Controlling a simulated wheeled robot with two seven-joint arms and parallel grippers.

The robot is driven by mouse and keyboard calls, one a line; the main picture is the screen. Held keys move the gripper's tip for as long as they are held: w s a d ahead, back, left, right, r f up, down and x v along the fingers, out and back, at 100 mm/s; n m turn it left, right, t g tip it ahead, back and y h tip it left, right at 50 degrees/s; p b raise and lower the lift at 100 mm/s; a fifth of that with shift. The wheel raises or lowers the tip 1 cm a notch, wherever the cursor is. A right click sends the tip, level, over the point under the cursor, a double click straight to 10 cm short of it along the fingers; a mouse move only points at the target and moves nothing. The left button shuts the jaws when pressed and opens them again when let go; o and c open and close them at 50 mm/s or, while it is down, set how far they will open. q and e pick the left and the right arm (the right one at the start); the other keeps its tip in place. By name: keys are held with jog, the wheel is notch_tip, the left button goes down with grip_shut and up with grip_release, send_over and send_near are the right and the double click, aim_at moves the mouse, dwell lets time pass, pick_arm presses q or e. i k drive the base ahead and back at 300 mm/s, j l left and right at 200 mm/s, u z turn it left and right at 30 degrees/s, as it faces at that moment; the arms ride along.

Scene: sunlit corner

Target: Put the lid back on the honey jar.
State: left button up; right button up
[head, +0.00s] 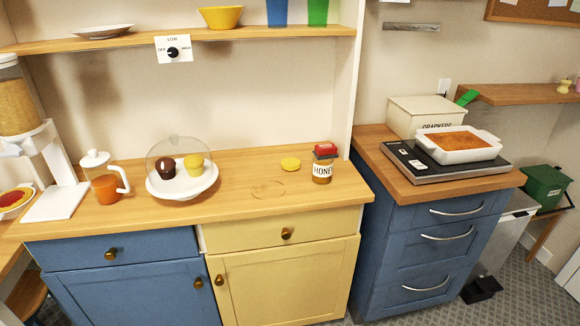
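The honey jar (322,172) stands upright near the right end of the wooden counter. It is amber with a white label reading HONEY. A red lid-like piece (325,150) shows at its top; I cannot tell whether it sits on the jar or is just behind it. A small yellow disc (290,163) lies flat on the counter to the left of the jar, apart from it. I cannot tell what the disc is. Neither of my grippers is in view.
A glass dome covers two cupcakes on a white stand (183,190) to the left, beside an orange-filled pitcher (105,187). A faint ring outline (268,189) marks otherwise clear counter (245,205). A shelf (190,37) runs above. A wall panel stands right of the jar.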

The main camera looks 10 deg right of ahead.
aim_at(322, 169)
jog(key=i+l+u, duration=0.3)
jog(key=i+l, duration=0.65)
jog(key=l, duration=0.15)
